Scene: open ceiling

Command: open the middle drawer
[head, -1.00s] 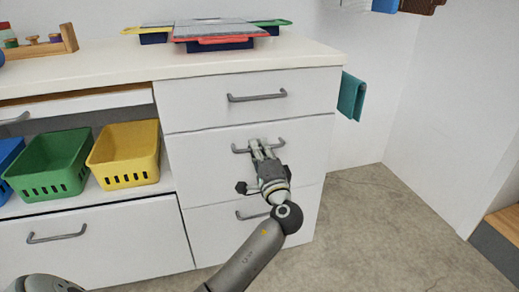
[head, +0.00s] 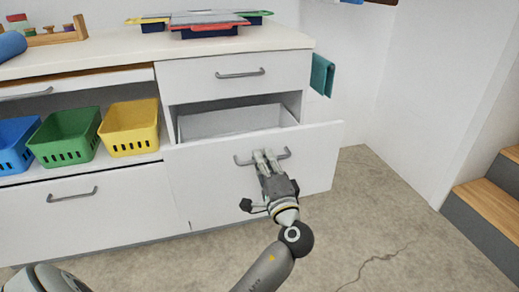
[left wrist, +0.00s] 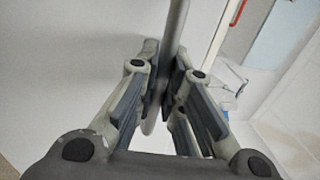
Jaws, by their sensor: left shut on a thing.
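The middle drawer (head: 318,158) of the white cabinet stands pulled out, and its grey, empty-looking inside (head: 235,120) shows behind its front. My left gripper (head: 264,156) is shut on the middle drawer's grey bar handle (head: 243,162). In the left wrist view the handle (left wrist: 174,35) runs between the two fingers (left wrist: 163,85). The top drawer (head: 195,77) above is closed. The bottom drawer is hidden behind the pulled-out front and my arm. My right gripper is not in view.
Yellow (head: 130,140), green (head: 65,150) and blue (head: 15,160) baskets stand on the shelf at left. A teal towel (head: 321,75) hangs at the cabinet's right side. Wooden steps (head: 490,208) rise at far right. The floor (head: 390,225) between is clear.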

